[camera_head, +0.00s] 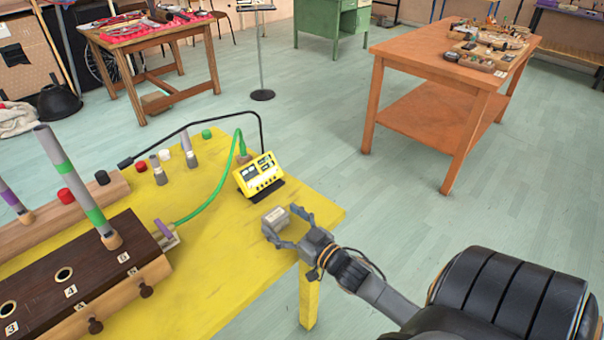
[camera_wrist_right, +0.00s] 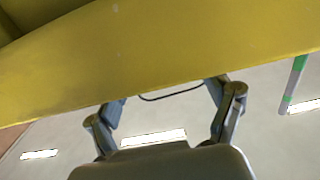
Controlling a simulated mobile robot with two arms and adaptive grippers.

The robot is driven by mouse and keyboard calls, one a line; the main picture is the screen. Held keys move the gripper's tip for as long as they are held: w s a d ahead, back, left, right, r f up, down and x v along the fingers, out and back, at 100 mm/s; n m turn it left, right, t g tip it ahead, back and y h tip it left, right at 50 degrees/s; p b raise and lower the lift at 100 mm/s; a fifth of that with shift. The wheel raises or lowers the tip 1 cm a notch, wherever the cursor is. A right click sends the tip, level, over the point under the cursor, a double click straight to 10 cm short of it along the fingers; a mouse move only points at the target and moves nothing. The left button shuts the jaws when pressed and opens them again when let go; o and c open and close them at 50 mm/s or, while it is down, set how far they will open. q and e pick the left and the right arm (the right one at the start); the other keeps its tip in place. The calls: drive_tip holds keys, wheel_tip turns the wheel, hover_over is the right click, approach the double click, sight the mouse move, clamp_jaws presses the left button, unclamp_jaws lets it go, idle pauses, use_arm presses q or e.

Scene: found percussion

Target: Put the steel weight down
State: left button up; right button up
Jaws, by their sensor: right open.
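The steel weight (camera_head: 275,216), a small light-grey block, is near the right edge of the yellow table (camera_head: 236,262). My right gripper (camera_head: 283,222) is open, reaching in low from the right, with its fingers spread around the weight. I cannot tell whether a finger touches it. In the right wrist view the two fingers (camera_wrist_right: 168,100) stand apart, with a broad yellow surface (camera_wrist_right: 190,45) across the top; the weight cannot be made out there. My left gripper is not in view.
A yellow device with a display (camera_head: 260,176) stands just behind the weight. The table's front middle is clear. An orange table (camera_head: 432,50) stands apart at the right.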

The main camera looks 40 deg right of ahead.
drive_tip(key=s, duration=1)
drive_tip(key=shift+d, duration=0.35)
drive_tip(key=s+a+f+g+h, duration=0.1)
drive_tip(key=s+f+g, duration=0.2)
drive_tip(key=f, duration=0.8)
drive_tip(key=s+f+m+g, duration=0.1)
drive_tip(key=s+f+g, duration=0.15)
drive_tip(key=f, duration=0.75)
drive_tip(key=s+a+f+g+h, duration=0.1)
drive_tip(key=s+f+g, duration=0.2)
drive_tip(key=f, duration=0.8)
drive_tip(key=s+a+f+n+g, duration=0.1)
drive_tip(key=s+a+f+g, duration=0.3)
drive_tip(key=s+f, duration=0.4)
drive_tip(key=s+a+f+n+g, duration=0.1)
drive_tip(key=s+a+f+g, duration=0.3)
drive_tip(key=s+f, duration=0.5)
drive_tip(key=s+a, duration=0.1)
drive_tip(key=s, duration=0.4)
drive_tip(key=shift+s+a+f+n+y, duration=0.2)
drive_tip(key=shift+s+n+y, duration=0.2)
drive_tip(key=shift+g, duration=0.25)
